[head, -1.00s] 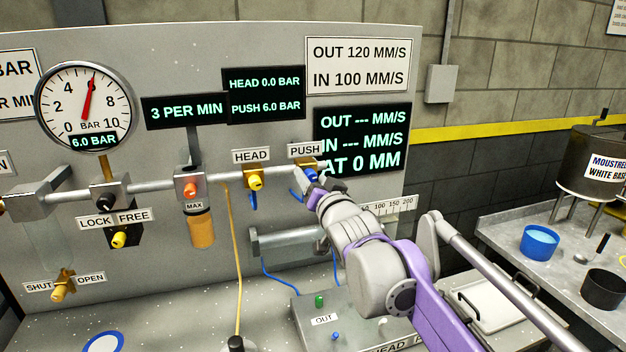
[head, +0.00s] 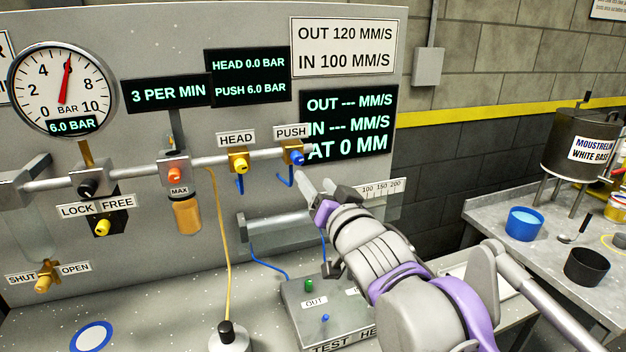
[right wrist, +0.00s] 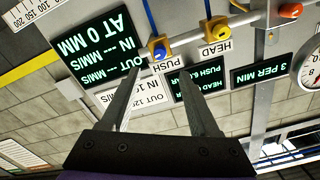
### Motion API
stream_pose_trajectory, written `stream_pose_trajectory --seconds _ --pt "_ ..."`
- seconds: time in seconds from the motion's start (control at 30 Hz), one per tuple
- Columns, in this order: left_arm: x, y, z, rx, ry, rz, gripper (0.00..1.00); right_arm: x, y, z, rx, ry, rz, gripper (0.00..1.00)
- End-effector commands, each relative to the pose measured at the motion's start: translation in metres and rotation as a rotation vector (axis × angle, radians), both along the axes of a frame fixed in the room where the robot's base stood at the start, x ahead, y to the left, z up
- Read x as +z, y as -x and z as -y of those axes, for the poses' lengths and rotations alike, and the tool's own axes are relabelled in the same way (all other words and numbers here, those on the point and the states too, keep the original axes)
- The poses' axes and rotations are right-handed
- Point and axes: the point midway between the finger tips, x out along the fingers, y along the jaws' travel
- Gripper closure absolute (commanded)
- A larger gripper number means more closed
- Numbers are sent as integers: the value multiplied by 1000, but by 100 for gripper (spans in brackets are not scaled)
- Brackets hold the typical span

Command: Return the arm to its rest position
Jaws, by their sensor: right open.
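My right gripper (head: 318,190) is open and empty in the head view, in front of the panel and a little below and right of the blue PUSH knob (head: 296,158). The right wrist view shows its two fingers (right wrist: 160,105) apart with nothing between them. The PUSH knob (right wrist: 159,50) also shows there upside down, beyond the fingertips and apart from them. The yellow HEAD knob (head: 239,166) sits left of it on the pipe. My left gripper is not in view.
The grey panel (head: 150,40) carries a gauge (head: 62,88) at 6.0 BAR. A side bench at right holds a blue tub (head: 524,224), a black cup (head: 586,267) and a metal tank (head: 578,150).

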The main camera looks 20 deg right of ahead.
Motion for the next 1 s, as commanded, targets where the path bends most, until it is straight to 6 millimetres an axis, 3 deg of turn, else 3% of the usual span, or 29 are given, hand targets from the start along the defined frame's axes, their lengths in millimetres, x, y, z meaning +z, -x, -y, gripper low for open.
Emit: stream_pose_trajectory --seconds 0.37,0.5,0.57,0.67,0.8,1.0 --pt "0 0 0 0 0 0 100 0 0 0 0 0 0 38" --pt "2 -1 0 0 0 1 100 -18 5 4 -19 22 -47 38" --pt "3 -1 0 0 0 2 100 -41 13 8 -38 47 -106 38" --pt "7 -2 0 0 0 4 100 -98 36 16 -69 112 -260 38" --pt "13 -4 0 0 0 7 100 -193 87 20 -62 215 -523 38" --pt "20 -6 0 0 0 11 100 -305 175 13 53 332 -855 38"
